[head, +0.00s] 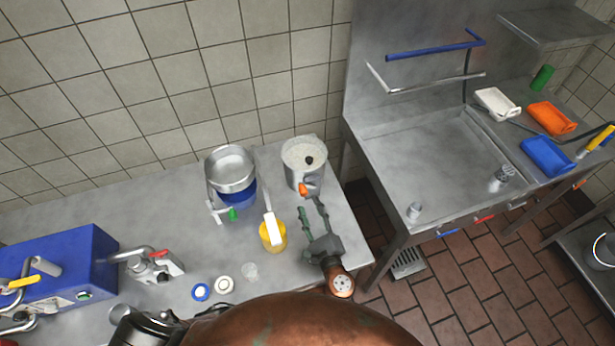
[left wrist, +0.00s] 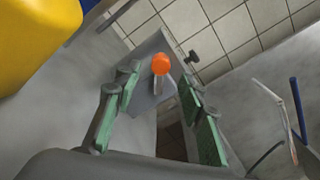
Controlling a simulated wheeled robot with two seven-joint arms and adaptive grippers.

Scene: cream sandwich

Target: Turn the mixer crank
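The mixer looks to be the grey pot (head: 303,172) with pale contents and a small dark knob on top, standing near the right end of the counter. Its crank has an orange knob (head: 304,189) on the near side. In the left wrist view the orange knob (left wrist: 161,64) stands on a short grey stem. My left gripper (head: 313,206) is open just in front of the knob. Its green-padded fingers (left wrist: 158,90) lie either side of the line to the knob, apparently without touching it.
A yellow container (head: 272,236) with a white handle stands close left of my left gripper. Left of it is a metal bowl on a blue base (head: 238,195). A blue machine (head: 60,270) stands far left. A steel sink (head: 440,150) is right, across a gap.

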